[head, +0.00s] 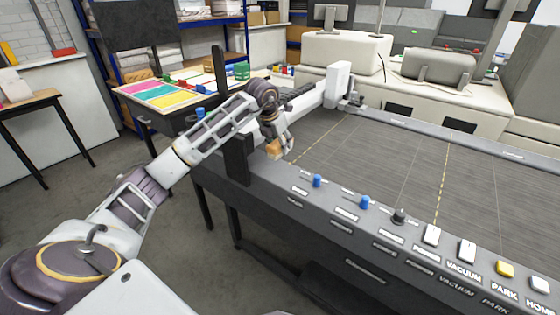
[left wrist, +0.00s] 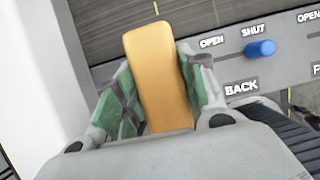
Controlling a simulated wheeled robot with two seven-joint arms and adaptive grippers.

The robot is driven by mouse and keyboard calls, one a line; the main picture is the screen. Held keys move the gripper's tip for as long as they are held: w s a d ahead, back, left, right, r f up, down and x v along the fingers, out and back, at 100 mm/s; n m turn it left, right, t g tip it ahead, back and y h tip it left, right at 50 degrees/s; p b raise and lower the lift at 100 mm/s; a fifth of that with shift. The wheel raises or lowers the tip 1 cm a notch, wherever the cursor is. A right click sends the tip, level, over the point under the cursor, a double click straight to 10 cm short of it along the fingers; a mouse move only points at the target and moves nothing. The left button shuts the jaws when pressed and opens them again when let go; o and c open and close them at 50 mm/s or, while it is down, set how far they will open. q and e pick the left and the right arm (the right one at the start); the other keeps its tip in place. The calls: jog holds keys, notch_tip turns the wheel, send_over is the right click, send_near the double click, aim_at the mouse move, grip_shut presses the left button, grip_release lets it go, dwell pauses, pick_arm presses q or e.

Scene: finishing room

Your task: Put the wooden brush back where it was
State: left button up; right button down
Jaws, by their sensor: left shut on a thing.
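The wooden brush (left wrist: 160,75) shows in the left wrist view as a plain tan, round-ended block between the green-padded fingers. In the head view only a small tan part of the brush (head: 273,147) shows below the fingers. My left gripper (head: 277,143) is shut on it, over the near left corner of the flatbed machine. It also shows in the left wrist view (left wrist: 158,110). I cannot tell whether the brush touches the machine. My right gripper is in neither view.
The flatbed machine's dark bed (head: 400,165) is wide and bare. Its front rail carries blue knobs (head: 365,202) and several buttons (head: 505,269). A gantry end (head: 338,80) stands behind my gripper. A side table with colour sheets (head: 165,92) is at the left.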

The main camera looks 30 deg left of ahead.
aim_at(274, 144)
pick_arm(q)
jog(key=shift+f, duration=1.6)
jog(key=shift+f, duration=0.1)
jog(key=shift+f, duration=1.8)
jog(key=shift+f, duration=0.15)
jog(key=o, duration=1)
jog(key=v, duration=1.1)
jog(key=shift+w, duration=0.15)
jog(key=shift+s+r, duration=0.3)
jog(key=shift+r, duration=0.35)
